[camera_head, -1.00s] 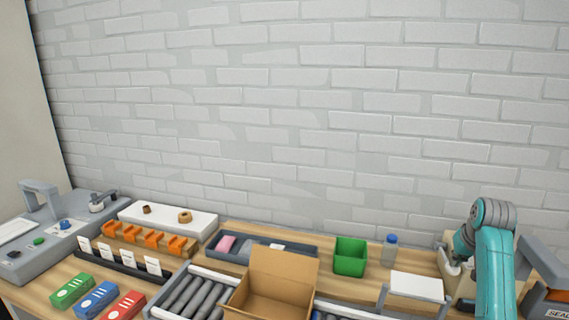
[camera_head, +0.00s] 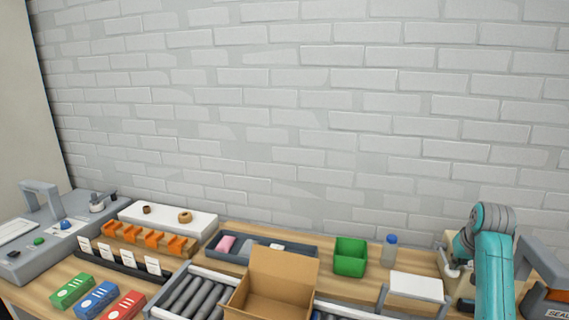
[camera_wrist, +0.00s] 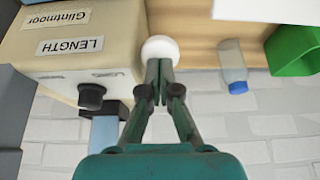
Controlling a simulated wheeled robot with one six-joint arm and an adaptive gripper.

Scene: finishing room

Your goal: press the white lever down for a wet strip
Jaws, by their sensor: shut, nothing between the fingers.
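The white lever's round knob (camera_wrist: 160,48) shows in the wrist view at the right side of a beige dispenser (camera_wrist: 75,40) labelled "Glintmoor" and "LENGTH". My gripper (camera_wrist: 159,66) is shut and empty, with its fingertips right at the knob; I cannot tell whether they touch it. The lever's arm is hidden behind the knob and fingers. A black dial (camera_wrist: 91,96) sits on the dispenser's face. In the head view, the dispenser (camera_head: 449,246) is mostly hidden behind my teal arm. No strip is clearly visible.
A clear bottle with a blue cap (camera_head: 389,250) and a green bin (camera_head: 350,257) stand left of the dispenser. A white-topped box (camera_head: 416,287) is in front, and a grey and orange sealer (camera_head: 546,285) stands close on the right. An open cardboard box (camera_head: 275,287) is further left.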

